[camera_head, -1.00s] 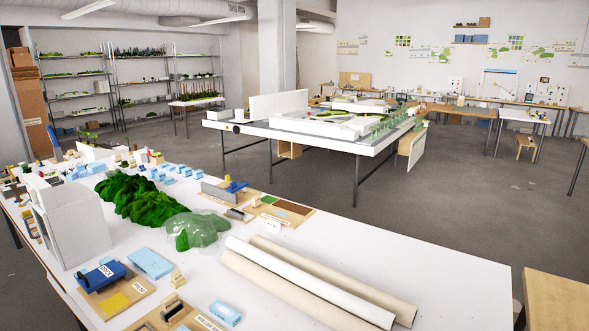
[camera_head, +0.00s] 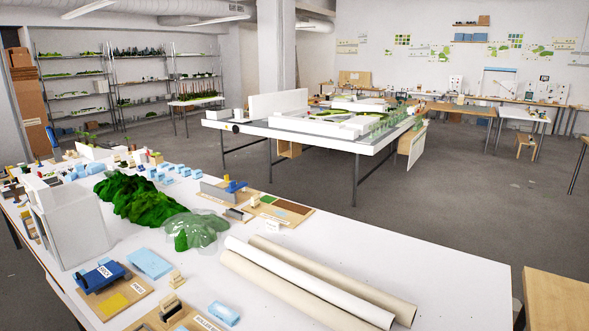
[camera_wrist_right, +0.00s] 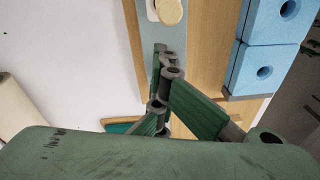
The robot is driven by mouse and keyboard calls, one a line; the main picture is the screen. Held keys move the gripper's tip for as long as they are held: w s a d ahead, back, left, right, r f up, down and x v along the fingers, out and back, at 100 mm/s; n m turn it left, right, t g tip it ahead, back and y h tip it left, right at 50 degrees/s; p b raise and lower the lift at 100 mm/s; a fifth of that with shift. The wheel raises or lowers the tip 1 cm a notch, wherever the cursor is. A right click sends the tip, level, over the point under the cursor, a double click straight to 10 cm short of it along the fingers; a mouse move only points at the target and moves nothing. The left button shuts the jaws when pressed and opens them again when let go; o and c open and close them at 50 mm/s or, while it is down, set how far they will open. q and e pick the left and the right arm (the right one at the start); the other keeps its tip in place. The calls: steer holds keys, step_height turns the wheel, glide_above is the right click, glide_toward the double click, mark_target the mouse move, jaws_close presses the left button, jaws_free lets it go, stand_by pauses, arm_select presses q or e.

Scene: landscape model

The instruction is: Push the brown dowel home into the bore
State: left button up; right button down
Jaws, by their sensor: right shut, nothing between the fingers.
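In the right wrist view a round tan dowel end (camera_wrist_right: 169,11) shows at the top edge, against a pale grey-blue strip (camera_wrist_right: 143,35) on a wooden board. How deep the dowel sits cannot be told, and the bore around it is not clearly seen. My right gripper (camera_wrist_right: 161,48), with green links and grey fingertips, is shut and empty. Its tips lie just below the dowel end in the picture, over the strip; whether they touch anything cannot be told. Neither gripper shows in the head view, and I cannot single out the dowel there.
Two light-blue blocks with round holes (camera_wrist_right: 259,72) stand right of the board. In the head view the white table (camera_head: 440,262) carries long paper rolls (camera_head: 310,284), a green hill model (camera_head: 135,205), a white box (camera_head: 75,228) and small fixtures. The table's right end is clear.

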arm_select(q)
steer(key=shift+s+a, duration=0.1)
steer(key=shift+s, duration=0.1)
arm_select(e)
steer(key=c, duration=2.5)
jaws_free()
steer(key=shift+s+a+f, duration=0.15)
steer(key=shift+s+a, duration=0.55)
steer(key=o, duration=0.4)
steer(key=shift+w+f, duration=0.1)
steer(key=shift+w, duration=0.05)
steer(key=o, duration=0.5)
steer(key=shift+d, duration=0.1)
steer(key=o, duration=0.6)
steer(key=shift+w+d, duration=0.2)
steer(key=shift+w, duration=0.05)
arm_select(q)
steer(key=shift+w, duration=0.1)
arm_select(e)
steer(key=shift+r, duration=0.2)
steer(key=r, duration=0.4)
steer(key=d+r, duration=0.1)
steer(key=r, duration=0.7)
steer(key=shift+s+d, duration=0.2)
steer(key=shift+d, duration=0.05)
